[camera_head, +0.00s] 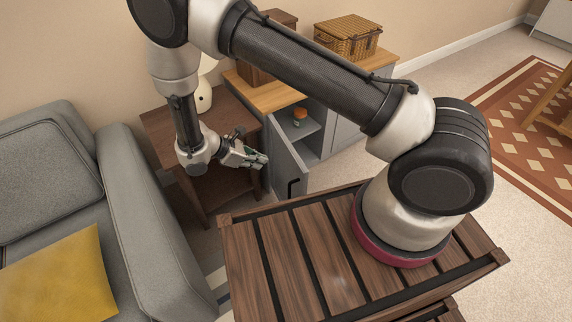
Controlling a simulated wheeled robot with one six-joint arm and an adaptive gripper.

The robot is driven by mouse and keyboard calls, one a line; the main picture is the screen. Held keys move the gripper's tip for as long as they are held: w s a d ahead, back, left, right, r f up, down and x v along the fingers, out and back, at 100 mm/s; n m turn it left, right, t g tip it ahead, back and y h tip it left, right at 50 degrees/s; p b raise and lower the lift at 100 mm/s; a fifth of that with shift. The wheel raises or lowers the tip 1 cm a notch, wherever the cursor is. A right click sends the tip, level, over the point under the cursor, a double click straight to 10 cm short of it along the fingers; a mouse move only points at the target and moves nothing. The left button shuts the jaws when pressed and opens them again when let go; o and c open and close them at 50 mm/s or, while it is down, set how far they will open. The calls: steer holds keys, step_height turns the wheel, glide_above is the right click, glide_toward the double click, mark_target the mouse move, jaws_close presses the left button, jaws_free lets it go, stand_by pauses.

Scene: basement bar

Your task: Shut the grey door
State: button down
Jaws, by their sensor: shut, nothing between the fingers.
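The grey door (287,163) belongs to a low grey cabinet (345,135) with a wooden top. The door stands open, swung out toward me, with a dark handle (291,188) near its lower free edge. Through the opening I see a shelf with a small jar with an orange lid (299,115) on it. My gripper (262,161) is shut and empty, at the left, outer side of the door. Its tips are very close to the door; I cannot tell whether they touch it.
A wooden side table (165,125) with a pale lamp (203,97) stands left of the cabinet. A grey sofa (150,220) with a yellow cushion (60,280) is at the left. A wicker basket (348,38) sits on the cabinet. Carpet lies open at the right.

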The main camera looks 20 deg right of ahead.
glide_toward(297, 167)
step_height(297, 167, down, 3)
steer(key=a, duration=0.1)
steer(key=shift+w+d+f, duration=0.1)
steer(key=shift+d+f, duration=0.05)
steer(key=shift+d, duration=0.9)
steer(key=shift+d+f, duration=0.1)
steer(key=shift+d, duration=0.95)
